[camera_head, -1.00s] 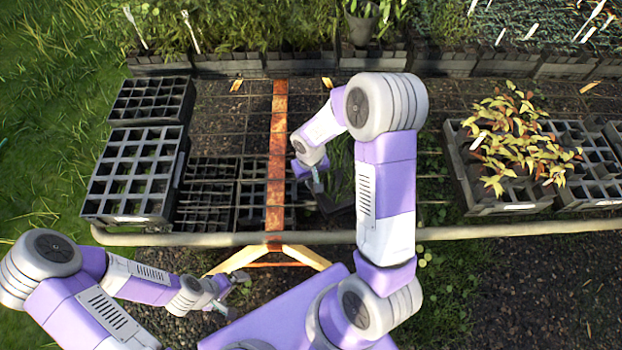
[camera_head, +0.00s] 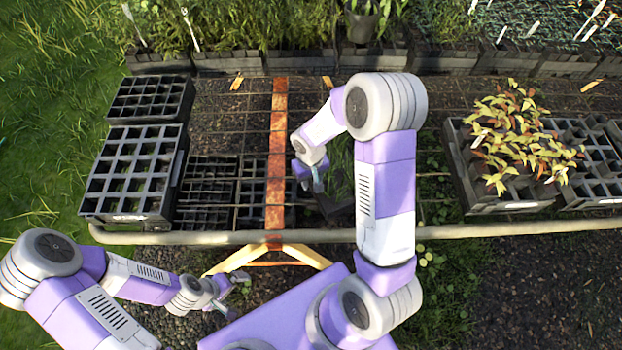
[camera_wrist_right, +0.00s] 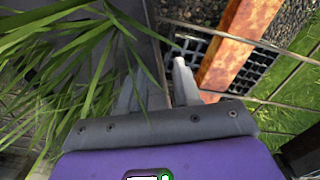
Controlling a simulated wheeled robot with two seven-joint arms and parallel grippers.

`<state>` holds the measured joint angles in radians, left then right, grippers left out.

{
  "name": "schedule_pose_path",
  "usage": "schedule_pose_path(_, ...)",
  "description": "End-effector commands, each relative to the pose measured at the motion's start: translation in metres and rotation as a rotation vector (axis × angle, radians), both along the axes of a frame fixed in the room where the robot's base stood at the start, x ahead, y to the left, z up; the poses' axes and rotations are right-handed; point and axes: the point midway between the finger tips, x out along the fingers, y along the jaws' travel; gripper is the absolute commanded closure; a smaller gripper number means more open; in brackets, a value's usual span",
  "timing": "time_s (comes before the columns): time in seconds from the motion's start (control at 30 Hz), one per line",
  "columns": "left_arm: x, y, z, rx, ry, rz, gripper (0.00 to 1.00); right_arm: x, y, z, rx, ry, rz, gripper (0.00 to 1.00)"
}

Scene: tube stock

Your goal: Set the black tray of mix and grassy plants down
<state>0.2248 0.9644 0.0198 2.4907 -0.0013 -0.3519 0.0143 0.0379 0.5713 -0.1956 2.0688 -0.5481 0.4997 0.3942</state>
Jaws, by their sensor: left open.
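The black tray (camera_head: 338,212) with grassy plants is right of the rusty orange bar in the head view, partly hidden by my right arm. In the right wrist view the grassy leaves (camera_wrist_right: 80,70) hang over the tray's dark side (camera_wrist_right: 146,30). My right gripper (camera_head: 317,182) is at the tray's left edge; in its wrist view its fingers (camera_wrist_right: 158,90) stand on either side of the tray wall, shut on it. I cannot tell whether the tray's underside touches the mesh bench. My left gripper (camera_head: 236,296) is open and empty, in front of the bench rail.
Empty black cell trays (camera_head: 135,172) stand at the left. Leafy yellow-red plants (camera_head: 522,140) sit in trays at the right. A rusty bar (camera_head: 277,150) crosses the mesh, and a pale rail (camera_head: 480,232) runs along the front. Potted plants line the back.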

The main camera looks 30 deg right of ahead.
Motion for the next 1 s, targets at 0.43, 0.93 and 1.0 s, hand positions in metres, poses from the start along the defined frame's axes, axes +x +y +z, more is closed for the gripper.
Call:
schedule_pose_path(0.43,0.000,0.000,0.015,0.000,0.000,0.000,0.00,0.001,0.001,0.052,0.000,-0.004,0.000,0.67)
schedule_pose_path(0.93,0.000,0.000,0.020,0.000,0.000,0.000,0.00,0.000,0.001,0.076,0.000,0.000,0.000,0.67)
schedule_pose_path(1.0,0.000,0.000,0.020,0.000,0.000,0.000,0.00,0.000,0.001,0.076,0.000,0.000,0.000,0.67)
